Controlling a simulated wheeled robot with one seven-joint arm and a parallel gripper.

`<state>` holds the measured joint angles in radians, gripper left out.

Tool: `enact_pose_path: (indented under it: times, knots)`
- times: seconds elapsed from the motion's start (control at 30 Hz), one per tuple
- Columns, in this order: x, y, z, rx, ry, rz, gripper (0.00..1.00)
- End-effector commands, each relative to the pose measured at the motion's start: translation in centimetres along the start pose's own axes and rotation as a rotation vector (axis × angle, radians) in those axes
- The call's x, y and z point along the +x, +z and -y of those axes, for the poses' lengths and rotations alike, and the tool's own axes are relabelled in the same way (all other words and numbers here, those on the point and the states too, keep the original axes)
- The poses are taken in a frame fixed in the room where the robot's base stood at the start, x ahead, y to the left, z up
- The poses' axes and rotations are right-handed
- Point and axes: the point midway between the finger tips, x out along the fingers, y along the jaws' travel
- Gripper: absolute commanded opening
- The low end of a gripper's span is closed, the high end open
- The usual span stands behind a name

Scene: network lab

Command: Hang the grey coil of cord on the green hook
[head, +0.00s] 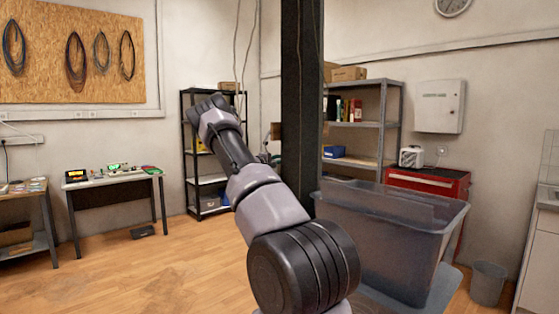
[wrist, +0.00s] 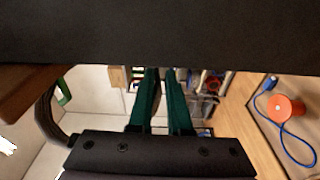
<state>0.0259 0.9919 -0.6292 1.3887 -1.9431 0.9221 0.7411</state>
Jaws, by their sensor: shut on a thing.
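My gripper (wrist: 160,74) shows in the wrist view as two green fingers close together, with a narrow dark strip between their tips. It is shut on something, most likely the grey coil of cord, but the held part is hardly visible. A dark grey curved band (wrist: 45,112) at the left of the wrist view may be part of this coil. A small green piece (wrist: 63,91) beside it may be the green hook; I cannot tell. In the head view my arm reaches up and away, and its far end hides the gripper. No green hook is clear there.
Several dark coils hang on a wooden board (head: 98,85) at the left. A dark pillar (head: 302,90) and a large grey bin (head: 395,225) stand to the right of my arm. Floor is free at the left. The wrist view shows an orange reel (wrist: 279,107) with blue cord.

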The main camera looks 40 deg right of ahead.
Motion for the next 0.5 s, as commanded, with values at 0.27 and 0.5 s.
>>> enact_pose_path:
  times: [0.27,0.5]
  knots:
    - [0.02,0.01,-0.05,0.001,0.001,0.000,0.00]
    - [0.02,0.01,-0.04,0.001,0.000,0.000,0.52]
